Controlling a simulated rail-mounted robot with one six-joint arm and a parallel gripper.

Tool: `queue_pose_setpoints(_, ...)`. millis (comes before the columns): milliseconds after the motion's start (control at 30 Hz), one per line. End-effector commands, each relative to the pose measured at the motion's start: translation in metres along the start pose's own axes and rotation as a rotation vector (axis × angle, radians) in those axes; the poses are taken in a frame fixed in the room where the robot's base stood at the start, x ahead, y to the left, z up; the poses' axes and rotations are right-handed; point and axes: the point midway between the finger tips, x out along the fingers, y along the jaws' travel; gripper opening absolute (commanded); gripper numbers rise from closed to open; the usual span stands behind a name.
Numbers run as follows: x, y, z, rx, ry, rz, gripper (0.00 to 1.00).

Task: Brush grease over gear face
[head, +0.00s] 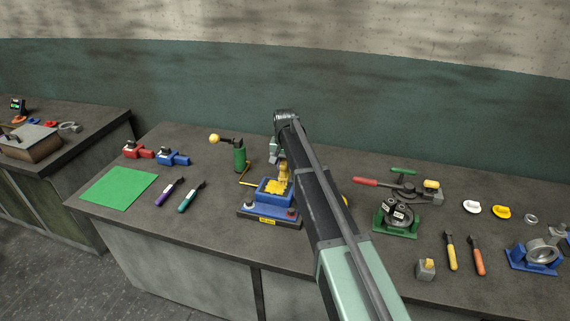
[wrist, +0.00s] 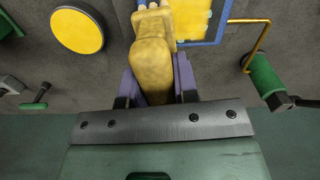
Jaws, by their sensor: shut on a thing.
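My gripper (wrist: 157,82) is shut on a yellow brush-like tool (wrist: 152,55), held between its two purple fingers. The tool's pale tip is at the upper edge of the wrist view. In the head view the yellow tool (head: 285,172) hangs below my gripper, over or at the blue tray (head: 263,196). Yellow grease-like material (head: 274,186) fills the tray; it also shows in the wrist view (wrist: 196,18). I cannot tell whether the tip touches it. Dark gears (head: 398,212) sit in a green fixture (head: 391,230) right of my arm.
A green post with a lever (head: 239,158) stands left of the tray. Left are a green mat (head: 118,188), purple and teal tools, and red and blue clamps. A red-handled lever device (head: 400,188) stands behind the gears. Two handled tools (head: 451,252) and a blue ring fixture lie right.

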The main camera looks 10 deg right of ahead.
Motion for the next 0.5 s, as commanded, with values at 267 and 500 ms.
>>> queue_pose_setpoints(267, -0.007, 0.0, 0.0, 0.0, 0.0, 0.0, 0.09)
queue_pose_setpoints(500, -0.032, 0.0, 0.0, 0.0, 0.0, 0.0, 0.09)
